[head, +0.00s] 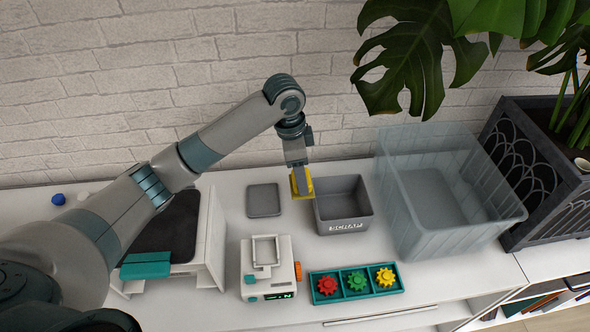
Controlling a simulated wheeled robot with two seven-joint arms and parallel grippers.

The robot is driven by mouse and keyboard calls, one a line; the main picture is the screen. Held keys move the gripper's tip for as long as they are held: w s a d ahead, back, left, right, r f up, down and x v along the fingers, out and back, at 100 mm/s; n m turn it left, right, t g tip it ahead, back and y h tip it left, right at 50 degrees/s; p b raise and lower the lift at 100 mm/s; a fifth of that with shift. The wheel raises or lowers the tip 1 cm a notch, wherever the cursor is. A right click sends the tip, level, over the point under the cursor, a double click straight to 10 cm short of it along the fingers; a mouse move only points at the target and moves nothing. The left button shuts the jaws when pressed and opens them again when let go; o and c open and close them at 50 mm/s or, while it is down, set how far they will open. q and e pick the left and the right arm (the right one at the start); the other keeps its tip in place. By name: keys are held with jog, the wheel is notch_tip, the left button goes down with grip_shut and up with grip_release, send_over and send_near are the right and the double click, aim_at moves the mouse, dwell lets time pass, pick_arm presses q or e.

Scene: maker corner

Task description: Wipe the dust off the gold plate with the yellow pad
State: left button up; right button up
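My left arm reaches in from the left, and its gripper (301,190) points down near the back of the white cabinet top. A small yellow piece (294,184) shows on both sides of the gripper's grey fingers, just left of a grey bin. It looks like the yellow pad, but the fingers cover much of it. I cannot tell whether they are closed on it or only in front of it. No separate gold plate can be made out, and no dust is visible at this size. My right gripper is not in view.
The open grey bin (343,228) stands right beside the gripper. A flat grey square (263,200) lies to the left. In front are a white device (256,287) and a teal tray (325,298) of gears. A clear tub (455,232) and planter (545,190) stand right.

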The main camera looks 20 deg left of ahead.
pick_arm(q)
jog(key=shift+r, duration=0.1)
jog(key=shift+s+r+n+b, duration=0.1)
jog(key=shift+r+n+b, duration=0.25)
jog(key=shift+r+n, duration=0.75)
jog(key=s+a+r+n+t+y+b, duration=0.1)
jog(key=s+r+n, duration=0.4)
jog(key=n, duration=0.5)
jog(key=shift+a+r+n+y+b, duration=0.3)
jog(key=shift+a+r+b, duration=0.3)
jog(key=shift+a+r, duration=0.25)
